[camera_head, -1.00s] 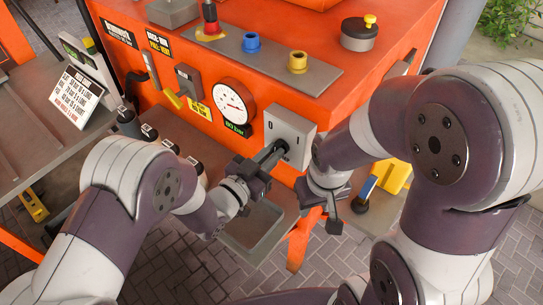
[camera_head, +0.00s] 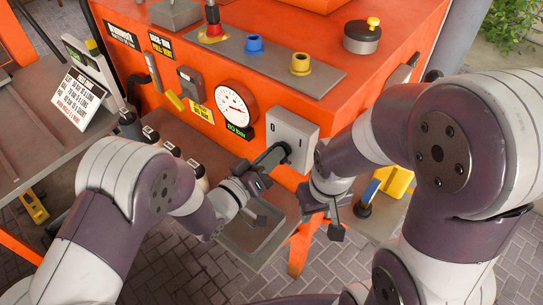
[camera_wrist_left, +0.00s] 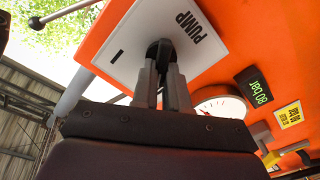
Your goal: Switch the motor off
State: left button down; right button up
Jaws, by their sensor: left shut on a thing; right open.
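The switch box (camera_head: 293,130) is a pale grey box on the orange machine's front, with a 0 mark at its upper left. In the left wrist view its white face (camera_wrist_left: 135,45) reads PUMP and shows an I mark. A black rotary knob (camera_wrist_left: 160,47) stands out from that face. My left gripper (camera_wrist_left: 162,75) is shut on the knob, its fingers on either side; it also shows in the head view (camera_head: 273,158). The fingers partly hide the knob, so its exact setting is unclear. My right gripper (camera_head: 335,212) is open and empty, below and right of the box.
A round gauge (camera_head: 235,104) and a green 80 bar display (camera_head: 239,131) are left of the box. A grey tray (camera_head: 250,235) lies below my left gripper. A sign (camera_head: 78,98) stands at left.

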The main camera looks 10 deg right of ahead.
pick_arm(q)
jog(key=shift+w+r, duration=0.1)
dwell(0.4)
jog(key=c, duration=1.1)
grip_release()
jog(key=shift+c, duration=0.2)
jog(key=shift+a, duration=0.1)
jog(key=b+v, duration=0.2)
jog(key=v, duration=1)
jog(key=shift+s+a, duration=0.25)
jog(key=shift+s, duration=0.05)
